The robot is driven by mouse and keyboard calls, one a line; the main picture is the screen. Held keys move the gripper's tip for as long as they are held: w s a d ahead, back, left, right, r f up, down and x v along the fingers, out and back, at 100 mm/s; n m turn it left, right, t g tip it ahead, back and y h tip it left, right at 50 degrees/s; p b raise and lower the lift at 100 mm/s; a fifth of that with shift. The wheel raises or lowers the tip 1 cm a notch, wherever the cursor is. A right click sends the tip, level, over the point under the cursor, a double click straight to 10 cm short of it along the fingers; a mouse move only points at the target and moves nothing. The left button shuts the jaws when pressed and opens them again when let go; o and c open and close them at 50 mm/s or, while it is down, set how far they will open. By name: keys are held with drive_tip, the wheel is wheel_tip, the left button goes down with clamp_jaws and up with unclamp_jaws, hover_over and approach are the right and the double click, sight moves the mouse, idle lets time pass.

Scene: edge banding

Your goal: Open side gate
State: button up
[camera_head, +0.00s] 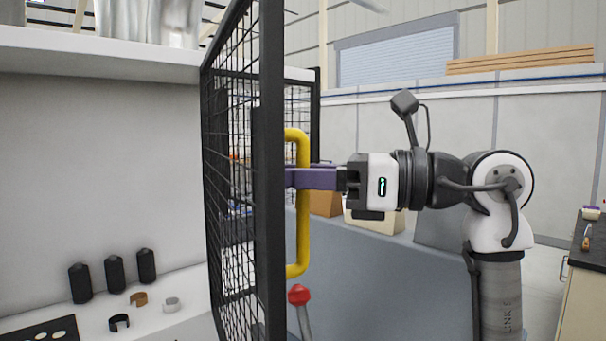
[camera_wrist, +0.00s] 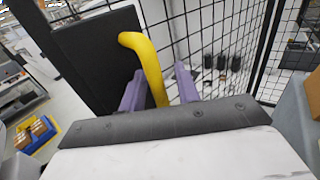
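The side gate (camera_head: 271,170) is a black frame with wire mesh, seen at a steep angle left of centre in the head view. Its yellow bar handle (camera_head: 303,235) stands upright on the near frame post. It also shows in the wrist view (camera_wrist: 149,66). My gripper (camera_head: 292,178) reaches in from the right at the handle's mid-height. In the wrist view, its purple fingers (camera_wrist: 160,88) lie on either side of the handle, with the handle close to the left finger and a gap to the right one. The fingers look open; contact is unclear.
A red-knobbed lever (camera_head: 299,295) stands just below the handle. Black bottles (camera_head: 115,274) and small rings (camera_head: 172,304) sit on a white surface left of the gate. A bench (camera_head: 581,300) is at the far right. A blue and yellow bin (camera_wrist: 37,134) shows at lower left in the wrist view.

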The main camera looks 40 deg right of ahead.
drive_tip(key=shift+s+d, duration=0.1)
drive_tip(key=shift+s, duration=0.15)
drive_tip(key=b+v, duration=0.2)
drive_tip(key=v, duration=1.1)
drive_tip(key=shift+s+d+b, duration=0.2)
drive_tip(key=shift+d+b, duration=0.05)
drive_tip(key=shift+b, duration=0.15)
